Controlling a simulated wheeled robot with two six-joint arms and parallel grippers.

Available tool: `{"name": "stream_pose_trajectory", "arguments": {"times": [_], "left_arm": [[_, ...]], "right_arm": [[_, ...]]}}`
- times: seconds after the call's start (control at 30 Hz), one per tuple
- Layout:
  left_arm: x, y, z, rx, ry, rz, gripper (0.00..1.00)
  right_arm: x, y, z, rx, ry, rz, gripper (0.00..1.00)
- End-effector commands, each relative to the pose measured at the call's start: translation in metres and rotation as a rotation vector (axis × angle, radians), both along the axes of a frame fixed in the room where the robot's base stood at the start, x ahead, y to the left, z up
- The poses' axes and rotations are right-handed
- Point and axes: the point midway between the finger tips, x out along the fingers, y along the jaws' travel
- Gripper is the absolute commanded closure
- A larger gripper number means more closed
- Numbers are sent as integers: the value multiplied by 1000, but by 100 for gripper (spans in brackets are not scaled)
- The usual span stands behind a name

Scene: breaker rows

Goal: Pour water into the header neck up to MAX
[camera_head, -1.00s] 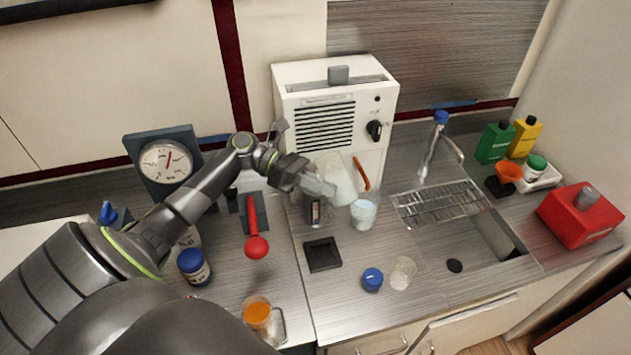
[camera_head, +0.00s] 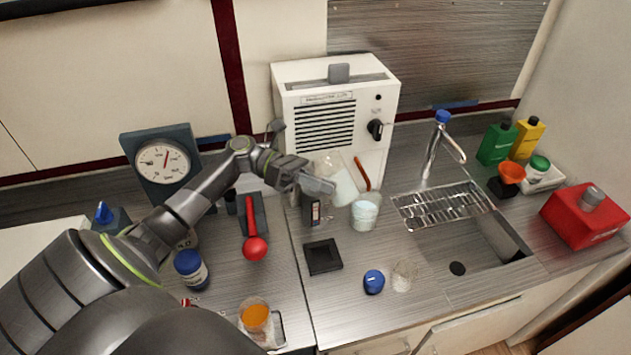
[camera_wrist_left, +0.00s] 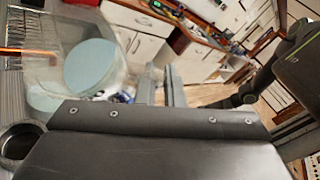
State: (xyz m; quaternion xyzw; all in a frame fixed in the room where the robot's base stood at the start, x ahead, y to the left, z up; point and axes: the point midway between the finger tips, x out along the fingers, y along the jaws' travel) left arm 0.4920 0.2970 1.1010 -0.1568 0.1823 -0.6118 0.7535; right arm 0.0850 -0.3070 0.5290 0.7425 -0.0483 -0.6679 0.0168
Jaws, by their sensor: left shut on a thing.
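My left gripper (camera_head: 318,186) is shut on a clear, see-through vessel (camera_head: 330,168) in front of the white heater cabinet (camera_head: 335,112); its outline is faint and its tilt is hard to judge. A clear cup with pale blue-white contents (camera_head: 364,213) stands just to the right and below. A dark upright part with a small white label (camera_head: 314,211) is under the gripper; I cannot tell for sure that it is the header neck, and no MAX mark is readable. The left wrist view shows a clear vessel with a pale blue disc (camera_wrist_left: 90,67) and a dark round opening (camera_wrist_left: 20,142).
A red-knobbed lever (camera_head: 254,248), a black square tray (camera_head: 322,256), a blue cap (camera_head: 374,281) and an empty glass (camera_head: 404,275) are in front. The tap (camera_head: 436,145), rack (camera_head: 443,204) and sink (camera_head: 474,246) lie to the right. A gauge (camera_head: 162,163) stands left.

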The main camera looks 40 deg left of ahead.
Motion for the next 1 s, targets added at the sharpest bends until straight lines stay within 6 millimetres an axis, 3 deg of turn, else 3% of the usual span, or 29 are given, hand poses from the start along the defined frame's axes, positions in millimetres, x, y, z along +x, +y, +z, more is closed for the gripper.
{"name": "stream_pose_trajectory", "arguments": {"times": [1.0], "left_arm": [[1,2,-1,-114,16,-12,100]], "right_arm": [[0,2,-22,3,0,-1,64]]}}
